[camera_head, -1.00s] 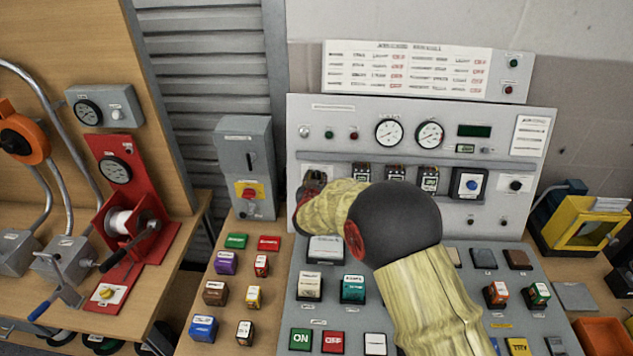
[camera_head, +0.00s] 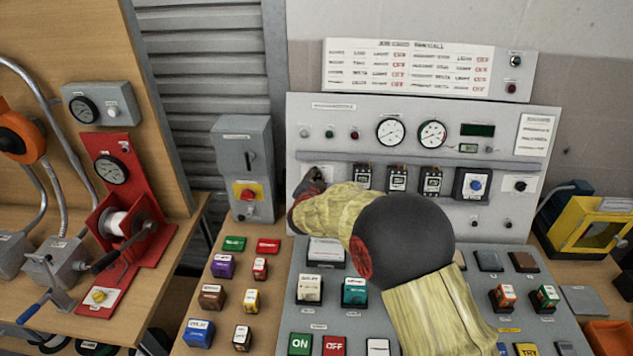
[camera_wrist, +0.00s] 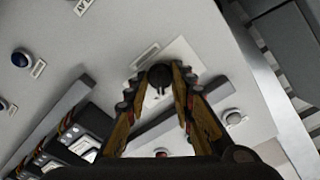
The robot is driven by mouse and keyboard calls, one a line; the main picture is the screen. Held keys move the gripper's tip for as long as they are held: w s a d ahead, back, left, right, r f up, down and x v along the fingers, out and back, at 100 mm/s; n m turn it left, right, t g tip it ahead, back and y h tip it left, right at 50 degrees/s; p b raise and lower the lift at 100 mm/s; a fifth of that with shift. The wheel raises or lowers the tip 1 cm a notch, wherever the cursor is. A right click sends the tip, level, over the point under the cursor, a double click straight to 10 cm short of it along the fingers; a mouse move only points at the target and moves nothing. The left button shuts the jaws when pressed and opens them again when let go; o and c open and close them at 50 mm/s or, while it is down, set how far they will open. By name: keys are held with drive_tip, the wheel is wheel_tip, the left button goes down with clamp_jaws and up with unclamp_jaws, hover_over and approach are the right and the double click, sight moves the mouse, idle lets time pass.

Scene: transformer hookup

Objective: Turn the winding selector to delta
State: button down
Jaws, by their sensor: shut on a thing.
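A black round knob (camera_wrist: 159,76), which I take for the winding selector, sits on a white plate (camera_wrist: 186,52) on the grey panel in the wrist view. A dark slot or pointer mark shows on its near side. My gripper (camera_wrist: 158,80) has its two fingers on either side of the knob, shut on it. The plate's lettering is too small to read, so I cannot tell the selected position.
Breakers (camera_head: 397,178) and a blue button (camera_head: 477,186) lie to the right on the panel. Another black knob (camera_head: 520,186) is at the far right. My arm spans the sloping desk with several labelled blocks. A grey switch box (camera_head: 240,150) stands left of the panel.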

drive_tip(key=shift+m, duration=0.3)
idle(0.4)
drive_tip(key=c, duration=1.6)
unclamp_jaws()
drive_tip(key=shift+c, duration=0.2)
drive_tip(key=shift+o, duration=0.7)
drive_tip(key=shift+s, duration=0.1)
drive_tip(key=v, duration=1.1)
drive_tip(key=shift+s+r, duration=0.15)
drive_tip(key=shift+s, duration=0.25)
drive_tip(key=shift+a, duration=0.1)
